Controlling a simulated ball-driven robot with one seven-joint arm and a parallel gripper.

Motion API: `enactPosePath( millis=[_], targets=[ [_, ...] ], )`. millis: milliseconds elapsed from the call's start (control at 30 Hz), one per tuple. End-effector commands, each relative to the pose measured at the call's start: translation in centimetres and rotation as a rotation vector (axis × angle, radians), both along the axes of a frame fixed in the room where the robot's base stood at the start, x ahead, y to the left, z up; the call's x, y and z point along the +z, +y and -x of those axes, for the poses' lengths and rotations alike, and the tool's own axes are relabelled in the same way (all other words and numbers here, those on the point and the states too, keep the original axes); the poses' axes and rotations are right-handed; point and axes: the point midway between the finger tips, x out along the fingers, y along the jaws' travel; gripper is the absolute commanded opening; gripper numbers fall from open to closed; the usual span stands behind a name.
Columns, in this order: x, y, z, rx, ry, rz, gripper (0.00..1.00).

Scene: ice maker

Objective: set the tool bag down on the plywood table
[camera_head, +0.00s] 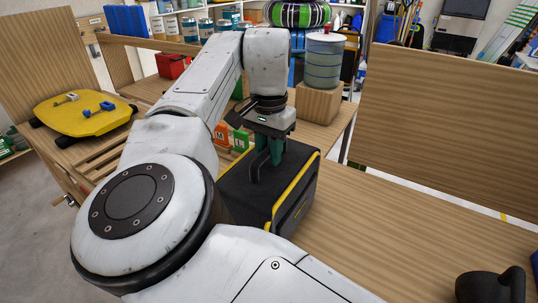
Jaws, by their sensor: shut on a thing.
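The tool bag (297,196) is a black box-shaped bag with yellow edging, in the middle of the head view. My gripper (265,165) points down at its top, with green fingers shut on the bag around its top middle. The exact grip point is partly hidden by the fingers. The plywood table (400,235) spreads to the right of the bag and in front of it. The bag's underside is hidden, so I cannot tell whether it touches the table.
A yellow platform with small clamps (85,112) is at the left. A blue-grey canister (324,62) stands on a wooden block (318,102) behind the bag. A black kettlebell-like object (490,287) is at the lower right. The table between it and the bag is clear.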

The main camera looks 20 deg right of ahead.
Motion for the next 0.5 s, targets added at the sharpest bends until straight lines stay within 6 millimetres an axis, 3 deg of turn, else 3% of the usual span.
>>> enactPosePath(
  millis=[267,300,500],
  targets=[
    [0.1,-0.04,-0.01,-0.001,-0.001,0.003,0.0],
    [-0.09,-0.01,0.02,0.0,0.001,0.001,0.28],
    [-0.1,0.0,0.01,0.0,0.0,0.0,0.48]
  ],
)
